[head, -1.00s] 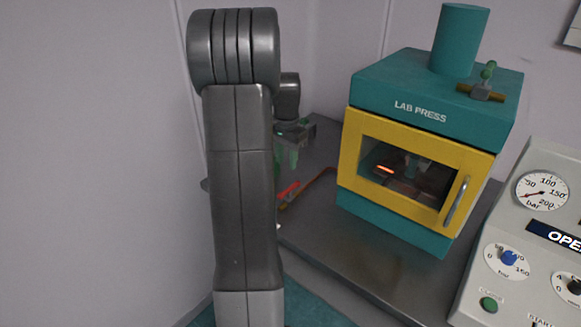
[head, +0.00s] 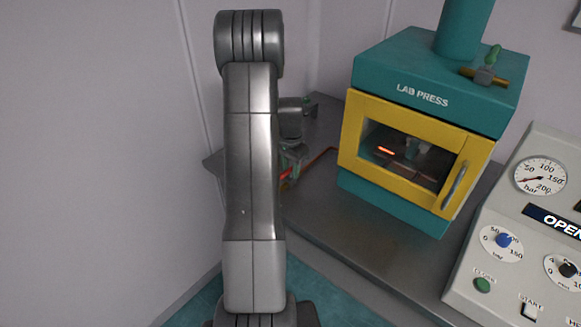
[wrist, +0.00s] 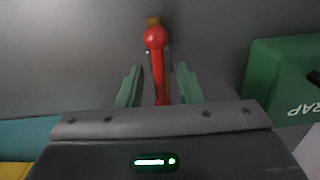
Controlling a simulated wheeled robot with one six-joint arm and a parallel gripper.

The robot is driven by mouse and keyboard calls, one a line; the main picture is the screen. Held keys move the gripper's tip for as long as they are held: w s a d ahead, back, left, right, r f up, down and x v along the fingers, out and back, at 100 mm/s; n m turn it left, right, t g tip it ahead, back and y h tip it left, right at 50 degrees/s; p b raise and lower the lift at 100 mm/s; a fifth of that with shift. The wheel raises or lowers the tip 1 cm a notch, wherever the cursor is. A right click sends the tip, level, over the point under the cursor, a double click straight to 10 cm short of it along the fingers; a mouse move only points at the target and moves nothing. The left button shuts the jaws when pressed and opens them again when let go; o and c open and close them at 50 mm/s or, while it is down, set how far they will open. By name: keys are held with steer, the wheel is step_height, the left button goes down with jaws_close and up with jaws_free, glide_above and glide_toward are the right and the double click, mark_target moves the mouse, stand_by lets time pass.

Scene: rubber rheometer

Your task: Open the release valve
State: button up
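A red lever with a round red knob (wrist: 156,38) and a brass-coloured piece at its far end shows in the wrist view. It lies between the two green fingers of my gripper (wrist: 158,84), with a visible gap on each side, so the gripper is open around it. In the head view a red piece (head: 286,174) shows low beside my arm, which hides most of the gripper. A brass valve with a green handle (head: 487,72) sits on top of the teal lab press (head: 430,75). I cannot tell which of these is the release valve.
The press has a closed yellow-framed door (head: 452,165). A control panel (head: 520,200) with gauge and knobs stands at the right. A green box (wrist: 285,75) with partly visible lettering is right of my gripper in the wrist view. Bare grey bench (head: 360,235) lies before the press.

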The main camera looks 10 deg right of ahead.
steer(key=shift+f, duration=0.3)
jaws_close()
steer(key=shift+n+b, duration=0.5)
steer(key=shift+b, duration=0.1)
jaws_free()
steer(key=shift+r, duration=0.1)
